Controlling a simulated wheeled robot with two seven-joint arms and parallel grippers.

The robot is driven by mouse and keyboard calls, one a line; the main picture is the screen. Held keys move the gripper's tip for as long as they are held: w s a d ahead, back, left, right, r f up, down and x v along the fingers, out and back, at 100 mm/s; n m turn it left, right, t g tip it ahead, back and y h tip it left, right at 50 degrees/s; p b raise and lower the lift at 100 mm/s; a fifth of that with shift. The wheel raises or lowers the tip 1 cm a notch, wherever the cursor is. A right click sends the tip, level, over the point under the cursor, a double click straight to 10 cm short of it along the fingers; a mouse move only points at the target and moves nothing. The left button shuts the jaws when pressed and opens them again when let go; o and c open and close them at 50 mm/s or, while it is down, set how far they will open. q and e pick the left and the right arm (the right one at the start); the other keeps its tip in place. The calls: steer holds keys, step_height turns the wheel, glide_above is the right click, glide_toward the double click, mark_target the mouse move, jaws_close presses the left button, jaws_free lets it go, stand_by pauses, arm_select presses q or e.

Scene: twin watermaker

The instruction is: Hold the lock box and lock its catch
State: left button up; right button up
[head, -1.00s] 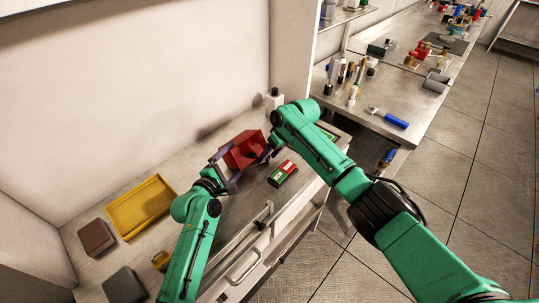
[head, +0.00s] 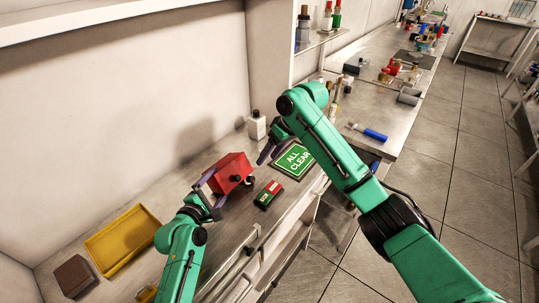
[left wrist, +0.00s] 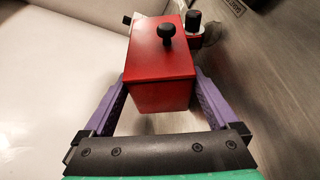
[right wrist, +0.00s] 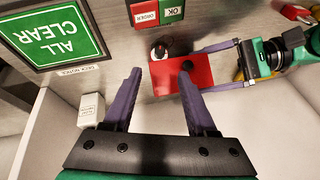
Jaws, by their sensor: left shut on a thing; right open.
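The red lock box (head: 231,172) has a black knob (left wrist: 166,30) on one face. My left gripper (head: 212,187) is shut on the box, with purple fingers on opposite sides in the left wrist view (left wrist: 160,80). My right gripper (head: 270,150) is open and empty, apart from the box. In the right wrist view its fingers (right wrist: 161,74) point towards the box (right wrist: 166,76) and the round part (right wrist: 160,50).
A green ALL CLEAR sign (head: 294,160) and a red-and-green ORDER/OK block (head: 268,195) lie on the bench near the box. A yellow tray (head: 122,241) and a brown block (head: 75,275) are at the left.

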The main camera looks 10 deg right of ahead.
mark_target(253, 179)
steer(key=shift+s+f, duration=0.1)
steer(key=x, duration=1.2)
jaws_close()
